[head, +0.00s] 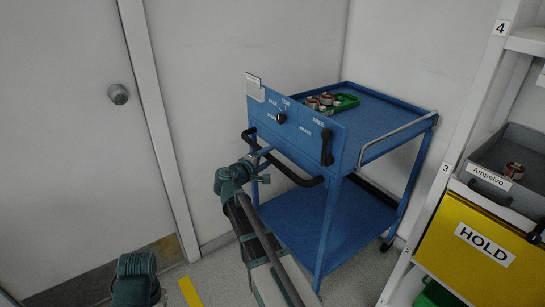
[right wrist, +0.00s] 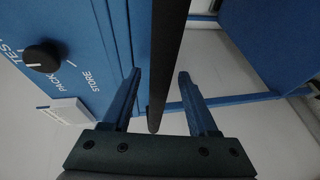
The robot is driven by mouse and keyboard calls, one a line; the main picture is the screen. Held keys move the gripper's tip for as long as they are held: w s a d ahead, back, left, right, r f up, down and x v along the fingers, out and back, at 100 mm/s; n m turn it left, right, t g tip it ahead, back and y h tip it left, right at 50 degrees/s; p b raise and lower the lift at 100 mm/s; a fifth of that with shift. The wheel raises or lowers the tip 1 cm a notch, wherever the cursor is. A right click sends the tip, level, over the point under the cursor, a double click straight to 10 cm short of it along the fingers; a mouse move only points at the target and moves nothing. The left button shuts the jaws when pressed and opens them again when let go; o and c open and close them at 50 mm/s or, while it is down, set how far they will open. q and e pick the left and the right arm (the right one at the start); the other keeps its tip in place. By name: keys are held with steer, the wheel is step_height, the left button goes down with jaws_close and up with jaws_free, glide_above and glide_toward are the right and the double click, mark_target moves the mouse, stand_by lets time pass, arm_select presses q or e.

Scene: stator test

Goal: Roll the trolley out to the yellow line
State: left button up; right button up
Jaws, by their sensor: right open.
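The blue trolley (head: 285,222) stands against the back wall, with a black push handle (head: 300,180) across its front. My right gripper (head: 266,164) is at the left part of this handle. In the right wrist view, the open fingers of the right gripper (right wrist: 158,80) are on either side of the black handle bar (right wrist: 166,50), with gaps beside it. A yellow line (head: 188,292) shows on the floor at the bottom left. Part of my left arm is at the bottom left; its gripper is not visible.
The trolley's top holds a green tray (head: 345,101) with several copper-coloured parts. Its front panel has a black knob (head: 281,118) and a black lever (head: 327,148). A shelf rack with a yellow HOLD bin (head: 465,245) stands close on the right. A door (head: 70,130) is on the left.

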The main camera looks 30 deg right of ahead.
steer(key=shift+x, duration=1.65)
steer(key=shift+c, duration=0.2)
jaws_close()
